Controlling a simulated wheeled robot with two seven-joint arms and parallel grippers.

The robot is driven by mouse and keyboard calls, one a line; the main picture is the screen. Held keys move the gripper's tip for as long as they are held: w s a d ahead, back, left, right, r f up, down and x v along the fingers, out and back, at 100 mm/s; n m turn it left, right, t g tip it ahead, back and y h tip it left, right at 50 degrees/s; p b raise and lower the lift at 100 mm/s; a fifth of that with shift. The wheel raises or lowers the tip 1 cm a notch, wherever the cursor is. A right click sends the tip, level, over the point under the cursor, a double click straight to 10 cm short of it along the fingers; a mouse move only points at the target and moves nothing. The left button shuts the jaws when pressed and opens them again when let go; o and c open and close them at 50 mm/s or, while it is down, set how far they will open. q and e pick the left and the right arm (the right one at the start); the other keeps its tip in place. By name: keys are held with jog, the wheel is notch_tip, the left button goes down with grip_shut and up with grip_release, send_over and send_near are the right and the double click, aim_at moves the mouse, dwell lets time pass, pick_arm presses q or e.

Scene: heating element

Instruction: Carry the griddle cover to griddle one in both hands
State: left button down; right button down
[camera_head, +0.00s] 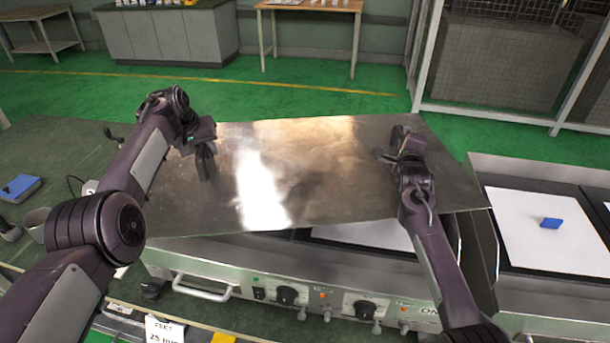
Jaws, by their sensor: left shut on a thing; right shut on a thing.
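The griddle cover (310,190) is a large flat shiny metal sheet in the middle of the head view. It lies over a griddle (320,275) with knobs along its front, and hides most of its top. A white surface (365,234) shows below the cover's front edge. I cannot tell whether the cover touches the griddle. My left gripper (207,160) is shut on the cover near its left side. My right gripper (400,148) is shut on it near its right side. The fingertips are partly hidden. No label shows which griddle is number one.
A second griddle (548,230) with a white top and a blue block (551,223) stands at the right. A green table (60,165) at the left holds a blue object (20,187) and a mug (37,222). A paper sign (165,329) hangs in front.

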aim_at(208, 162)
jog(key=shift+r, duration=0.1)
